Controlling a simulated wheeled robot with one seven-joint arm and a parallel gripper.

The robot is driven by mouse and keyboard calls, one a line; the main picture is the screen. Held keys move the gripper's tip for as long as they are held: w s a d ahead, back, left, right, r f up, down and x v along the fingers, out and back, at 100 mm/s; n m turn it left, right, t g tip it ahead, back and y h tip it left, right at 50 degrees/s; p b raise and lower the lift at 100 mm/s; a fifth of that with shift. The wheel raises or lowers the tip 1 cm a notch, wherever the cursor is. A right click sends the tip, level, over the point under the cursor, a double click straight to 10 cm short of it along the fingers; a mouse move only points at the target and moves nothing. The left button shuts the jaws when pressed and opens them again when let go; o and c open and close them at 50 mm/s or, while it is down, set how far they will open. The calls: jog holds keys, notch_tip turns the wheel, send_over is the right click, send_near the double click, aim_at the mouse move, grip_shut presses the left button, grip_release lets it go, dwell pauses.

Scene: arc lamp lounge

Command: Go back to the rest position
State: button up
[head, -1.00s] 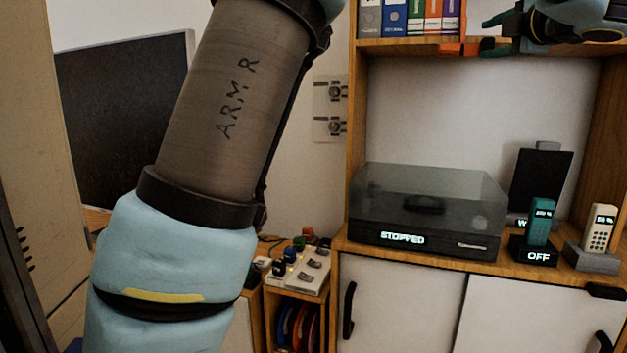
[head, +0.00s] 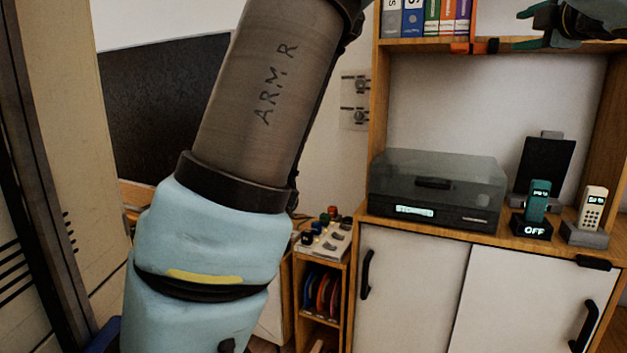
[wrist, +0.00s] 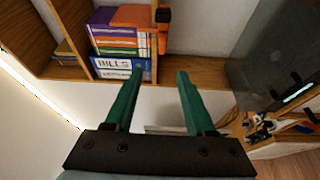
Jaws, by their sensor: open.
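My gripper (head: 518,30) is at the upper right of the head view, in front of the bookshelf. Its two teal fingers are apart with nothing between them. The wrist view also shows the open gripper (wrist: 161,76), facing the shelf with the binders and an orange clip-like thing (wrist: 163,30) on the shelf edge. The fingers appear clear of both. My arm crosses the left half of the head view and hides part of the wall and a dark screen (head: 150,100).
A control box with knobs (head: 325,240) stands on a small rack at the left.

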jog(key=w+a+f+m+g+h+p, duration=0.1)
jog(key=w+a+f+m+h+p, duration=0.15)
jog(key=w+m, duration=0.25)
jog(key=w+a+f+m+h+p, duration=0.1)
jog(key=w+a+f+m+h, duration=0.2)
jog(key=w+m, duration=0.2)
jog(key=w+a+f+m+g+p, duration=0.2)
jog(key=a+f+m+g, duration=0.2)
jog(key=a+f, duration=0.4)
jog(key=s+a+f+m+g+y+p, duration=0.1)
jog(key=s+a+f+m+g+y, duration=0.15)
jog(key=a+f, duration=0.55)
jog(key=s+a+f+m+g+y+p, duration=0.1)
jog(key=s+a+f+g, duration=0.25)
jog(key=a+f, duration=0.45)
jog(key=s+a+f+g+y+p, duration=0.1)
jog(key=s+a+f+g, duration=0.1)
jog(key=s+a, duration=0.5)
jog(key=s+a+f+g+y+p, duration=0.1)
jog(key=s+a+f+g+y, duration=0.1)
jog(key=s+a, duration=0.6)
jog(key=shift+s+a+f+g, duration=0.25)
jog(key=shift+a+f+g, duration=0.4)
jog(key=shift+g, duration=0.15)
jog(key=shift+m, duration=0.25)
